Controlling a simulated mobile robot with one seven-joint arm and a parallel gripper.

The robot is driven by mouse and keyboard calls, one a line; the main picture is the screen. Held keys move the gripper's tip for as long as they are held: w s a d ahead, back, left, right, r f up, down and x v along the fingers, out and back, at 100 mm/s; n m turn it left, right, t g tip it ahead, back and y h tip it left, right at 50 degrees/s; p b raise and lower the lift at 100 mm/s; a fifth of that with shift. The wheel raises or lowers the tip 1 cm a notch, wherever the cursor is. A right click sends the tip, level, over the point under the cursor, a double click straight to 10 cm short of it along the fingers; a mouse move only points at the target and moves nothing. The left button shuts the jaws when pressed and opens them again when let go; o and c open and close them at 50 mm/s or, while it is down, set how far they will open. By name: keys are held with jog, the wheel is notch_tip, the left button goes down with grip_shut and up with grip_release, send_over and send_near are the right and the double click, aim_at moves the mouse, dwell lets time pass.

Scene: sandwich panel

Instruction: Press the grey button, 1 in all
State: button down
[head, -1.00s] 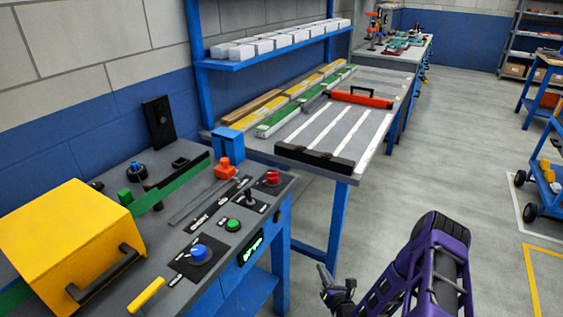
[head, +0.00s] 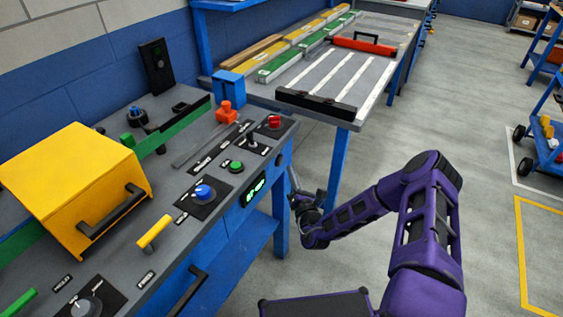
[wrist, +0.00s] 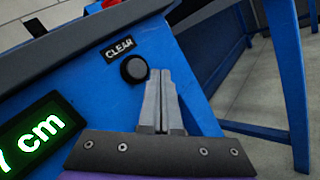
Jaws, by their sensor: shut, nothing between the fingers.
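The grey button (wrist: 134,69) is a dark round knob on the blue front face of the console, below the white-lettered CLEAR label (wrist: 118,49) in the wrist view. In the head view it shows as a small dark disc (head: 281,160) under the console's edge. My gripper (wrist: 159,74) is shut and empty, with its fingertips just right of the button in the wrist view. I cannot tell whether they touch it. In the head view my gripper (head: 291,172) is beside the console's front right corner.
A green-lit display (wrist: 42,128) ending in "7 cm" is left of the button. The console top holds a blue button (head: 203,191), a green button (head: 236,167), a red button (head: 274,121) and a yellow box (head: 75,180). A blue-legged table (head: 340,165) stands behind.

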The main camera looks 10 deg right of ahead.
jog(key=shift+w+a, duration=0.35)
jog(key=shift+a, duration=0.15)
dwell(0.8)
jog(key=shift+r, duration=0.1)
dwell(0.3)
jog(key=shift+s+d+r+p, duration=0.2)
jog(key=shift+r+p, duration=0.2)
jog(key=shift+p, duration=0.15)
jog(key=shift+s+d+r+p, duration=0.1)
jog(key=shift+d+r+p, duration=0.05)
jog(key=shift+r+p, duration=0.3)
jog(key=shift+d, duration=0.1)
jog(key=s+d, duration=0.1)
jog(key=d, duration=0.1)
jog(key=s+d+p, duration=0.1)
jog(key=s+d, duration=0.1)
jog(key=shift+p, duration=0.3)
jog(key=shift+a, duration=0.1)
